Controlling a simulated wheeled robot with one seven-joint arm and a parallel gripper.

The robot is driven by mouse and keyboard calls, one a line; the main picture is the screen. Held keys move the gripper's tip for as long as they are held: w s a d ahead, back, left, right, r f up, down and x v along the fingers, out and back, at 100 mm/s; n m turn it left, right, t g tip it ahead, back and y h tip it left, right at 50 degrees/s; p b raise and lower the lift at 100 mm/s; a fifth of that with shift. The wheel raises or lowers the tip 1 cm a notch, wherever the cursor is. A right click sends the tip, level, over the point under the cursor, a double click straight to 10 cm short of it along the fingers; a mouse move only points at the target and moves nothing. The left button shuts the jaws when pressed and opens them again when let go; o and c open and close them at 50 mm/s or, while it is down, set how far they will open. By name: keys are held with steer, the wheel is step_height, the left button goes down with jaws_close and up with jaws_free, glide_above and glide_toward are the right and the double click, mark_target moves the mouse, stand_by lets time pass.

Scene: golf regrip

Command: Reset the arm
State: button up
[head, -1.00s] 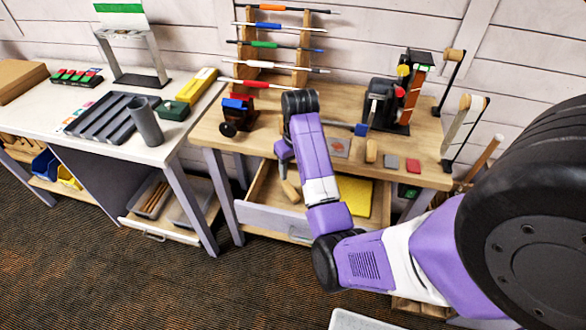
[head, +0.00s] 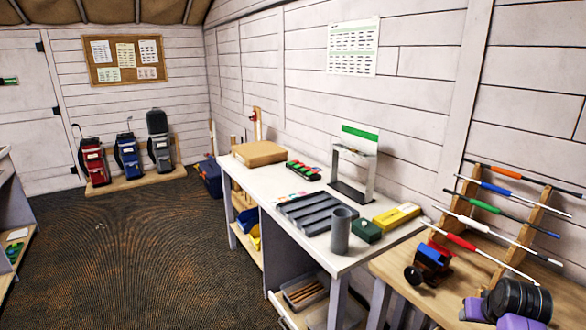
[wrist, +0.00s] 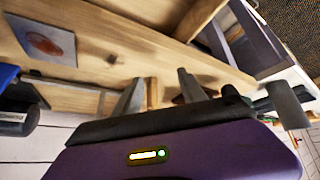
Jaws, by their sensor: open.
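My gripper (wrist: 159,93) shows in the wrist view as two grey fingers standing apart beyond a dark palm and a purple housing with a lit indicator. It is open, with nothing seen held between the fingers. It is over the wooden workbench (wrist: 100,30), close to the bench's front side and drawer. In the head view only black and purple parts of my arm show at the bottom right corner, over the wooden bench (head: 425,285); the fingers are out of that frame.
The white bench (head: 290,225) holds a grey cup (head: 341,230) and a grooved tray (head: 315,213). Golf bags (head: 127,155) stand far left; the floor there is clear.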

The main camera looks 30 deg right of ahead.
steer(key=s+a+r+n+t+h+b, duration=0.1)
steer(key=a+r+n+t, duration=0.3)
steer(key=a, duration=0.9)
steer(key=s+a+n+t+h+b, duration=0.1)
steer(key=a+t, duration=0.6)
steer(key=a, duration=0.6)
steer(key=s+a+r+n+y, duration=0.1)
steer(key=s+a+y, duration=0.2)
steer(key=s+a, duration=0.4)
steer(key=s+a+r+n+t+y+b, duration=0.1)
steer(key=s+a+n+y, duration=0.1)
steer(key=s+a, duration=0.5)
steer(key=a+y, duration=0.1)
steer(key=a, duration=0.2)
steer(key=shift+s+a+r+b, duration=0.25)
steer(key=shift+s+r+b, duration=0.05)
steer(key=shift+s, duration=0.05)
steer(key=shift+o, duration=0.4)
steer(key=shift+n+g+y, duration=0.4)
steer(key=shift+g+y, duration=0.3)
steer(key=shift+y, duration=0.1)
steer(key=s, duration=0.1)
steer(key=s+a+f, duration=0.1)
steer(key=s, duration=0.1)
steer(key=s+a+f, duration=0.1)
steer(key=shift+s+f, duration=0.15)
